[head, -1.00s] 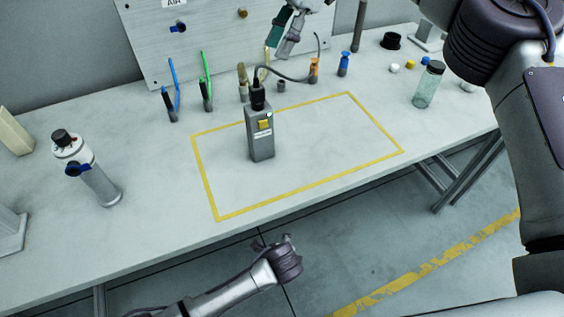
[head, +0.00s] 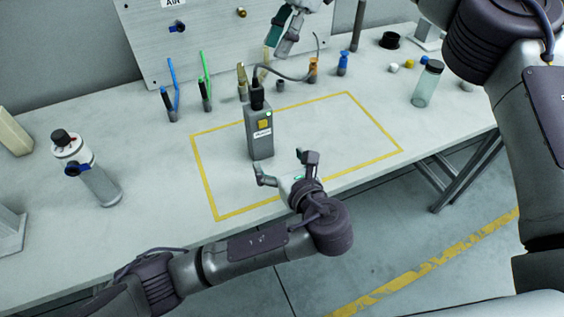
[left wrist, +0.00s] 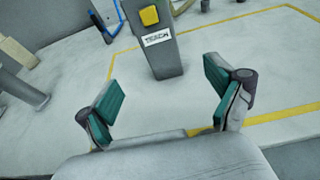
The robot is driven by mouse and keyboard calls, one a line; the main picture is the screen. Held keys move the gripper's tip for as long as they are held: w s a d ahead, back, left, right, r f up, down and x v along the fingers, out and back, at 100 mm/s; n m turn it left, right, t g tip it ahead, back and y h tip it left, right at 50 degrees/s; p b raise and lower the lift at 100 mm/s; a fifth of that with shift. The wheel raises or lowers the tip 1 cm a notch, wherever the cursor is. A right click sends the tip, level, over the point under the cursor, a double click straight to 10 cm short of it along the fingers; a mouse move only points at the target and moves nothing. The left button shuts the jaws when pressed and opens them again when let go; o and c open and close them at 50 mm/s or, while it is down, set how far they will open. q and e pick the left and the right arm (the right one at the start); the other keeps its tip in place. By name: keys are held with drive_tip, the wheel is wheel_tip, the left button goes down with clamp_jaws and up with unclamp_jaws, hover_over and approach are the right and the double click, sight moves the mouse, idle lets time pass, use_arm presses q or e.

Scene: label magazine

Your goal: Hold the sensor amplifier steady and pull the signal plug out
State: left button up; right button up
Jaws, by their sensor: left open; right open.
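The sensor amplifier (head: 259,138) is a grey upright box with a yellow button, a white label and a green light. It stands inside the yellow outline on the bench. The black signal plug (head: 257,96) sits in its top, with a dark cable curving right. My left gripper (head: 286,168) is open just in front of the amplifier, not touching it. In the left wrist view the amplifier (left wrist: 160,57) stands beyond and between the open fingers (left wrist: 163,95); its top is cut off. My right gripper (head: 283,40) is open and empty, above and behind the amplifier.
A white bottle with a dark cap (head: 88,168) stands at left. Blue and green tools (head: 207,85) stand in holders behind the amplifier. The yellow outline (head: 375,121) is clear right of the amplifier.

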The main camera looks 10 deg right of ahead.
sight(263, 139)
use_arm(q)
drive_tip(key=x, duration=1.3)
drive_tip(key=shift+c, duration=0.3)
